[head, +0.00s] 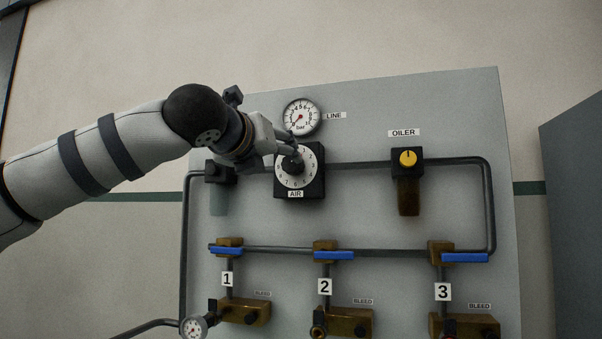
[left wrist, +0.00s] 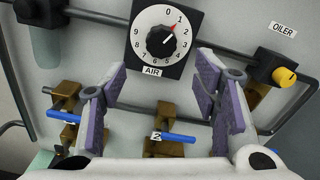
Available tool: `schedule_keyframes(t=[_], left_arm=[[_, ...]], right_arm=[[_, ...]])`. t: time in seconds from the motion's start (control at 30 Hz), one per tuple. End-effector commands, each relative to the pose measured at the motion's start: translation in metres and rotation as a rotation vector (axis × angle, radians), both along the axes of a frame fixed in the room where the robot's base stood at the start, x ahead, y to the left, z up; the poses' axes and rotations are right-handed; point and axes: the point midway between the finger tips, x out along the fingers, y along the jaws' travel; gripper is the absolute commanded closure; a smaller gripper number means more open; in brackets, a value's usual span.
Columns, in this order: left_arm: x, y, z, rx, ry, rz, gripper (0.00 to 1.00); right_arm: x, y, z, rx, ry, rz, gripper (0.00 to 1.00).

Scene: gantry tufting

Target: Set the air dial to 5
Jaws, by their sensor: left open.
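The air dial (head: 297,182) is a white numbered disc with a black knob on a black square block, labelled AIR. In the left wrist view the air dial (left wrist: 161,43) shows its knob's pointer aimed up and right, around 1 to 2. My left gripper (head: 289,150) is in front of the dial and hides part of its face and knob in the head view. In the left wrist view my left gripper (left wrist: 163,92) has its two purple-padded fingers wide apart, with nothing between the pads. The knob appears above the gap between them. My right gripper is in neither view.
The LINE gauge (head: 300,117) sits just above the dial. The oiler (head: 408,158) with a yellow knob is to the right. A dark pipe runs behind the dial. Blue valve handles (head: 333,255) are below. The panel between dial and oiler is mostly clear apart from the pipe.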

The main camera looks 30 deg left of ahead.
Motion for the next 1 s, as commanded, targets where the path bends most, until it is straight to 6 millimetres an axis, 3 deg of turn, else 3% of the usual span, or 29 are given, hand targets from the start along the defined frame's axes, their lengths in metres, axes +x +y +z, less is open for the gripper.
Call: schedule_keyframes(t=[0.43,0.6,0.87,0.9,1.0], left_arm=[[0.097,0.022,-0.001,0.002,0.001,0.001,0.45],[0.111,0.026,0.001,0.003,-0.003,0.000,0.45],[0.114,0.027,0.000,0.003,-0.001,0.000,0.45],[0.114,0.027,0.000,0.003,-0.001,0.000,0.47],[0.114,0.027,0.000,0.003,-0.001,0.000,0.70]], right_arm=[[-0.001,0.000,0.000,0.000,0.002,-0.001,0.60],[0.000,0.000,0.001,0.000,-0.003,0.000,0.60],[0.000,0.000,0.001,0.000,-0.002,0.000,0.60],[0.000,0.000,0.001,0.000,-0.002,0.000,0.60],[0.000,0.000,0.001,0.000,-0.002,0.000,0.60]])
